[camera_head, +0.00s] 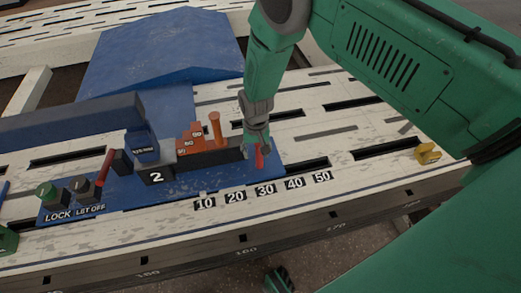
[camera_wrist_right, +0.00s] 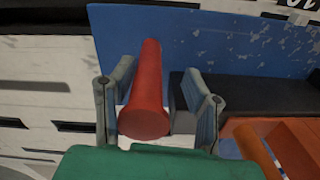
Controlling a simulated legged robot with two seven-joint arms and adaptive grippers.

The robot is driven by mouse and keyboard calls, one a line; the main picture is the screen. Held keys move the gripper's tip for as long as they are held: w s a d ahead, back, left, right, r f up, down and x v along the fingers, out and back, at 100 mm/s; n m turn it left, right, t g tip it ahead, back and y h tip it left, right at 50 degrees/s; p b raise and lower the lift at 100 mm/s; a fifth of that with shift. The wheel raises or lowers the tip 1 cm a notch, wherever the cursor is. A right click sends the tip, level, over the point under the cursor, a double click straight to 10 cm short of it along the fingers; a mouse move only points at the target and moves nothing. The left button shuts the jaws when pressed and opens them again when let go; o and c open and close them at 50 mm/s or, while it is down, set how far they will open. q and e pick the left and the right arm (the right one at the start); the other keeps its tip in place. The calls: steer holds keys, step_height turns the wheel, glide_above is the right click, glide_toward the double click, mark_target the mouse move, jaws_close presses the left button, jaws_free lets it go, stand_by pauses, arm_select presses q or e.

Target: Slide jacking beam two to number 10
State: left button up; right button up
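Jacking beam two is a dark bar (camera_head: 219,158) with a white 2 on its left block, lying on a blue plate. The row of number labels runs beside it, with the 10 label (camera_head: 204,203) at the left end. A red handle (camera_head: 260,157) stands at the bar's right end, above the 30 label. My right gripper (camera_head: 257,140) is over this handle. In the right wrist view the red handle (camera_wrist_right: 147,95) stands between its two spread fingers, with a gap showing on the right side. My left gripper is not seen.
An orange stepped block (camera_head: 190,143) and an orange peg (camera_head: 215,128) stand just left of my right gripper. A red lever (camera_head: 105,167) and the LOCK knob (camera_head: 46,192) are at left. A yellow piece (camera_head: 428,153) sits at right.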

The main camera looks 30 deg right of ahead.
steer(key=shift+d+f, duration=0.1)
steer(key=shift+r, duration=0.65)
step_height(320, 180, up, 11)
steer(key=shift+f, duration=0.15)
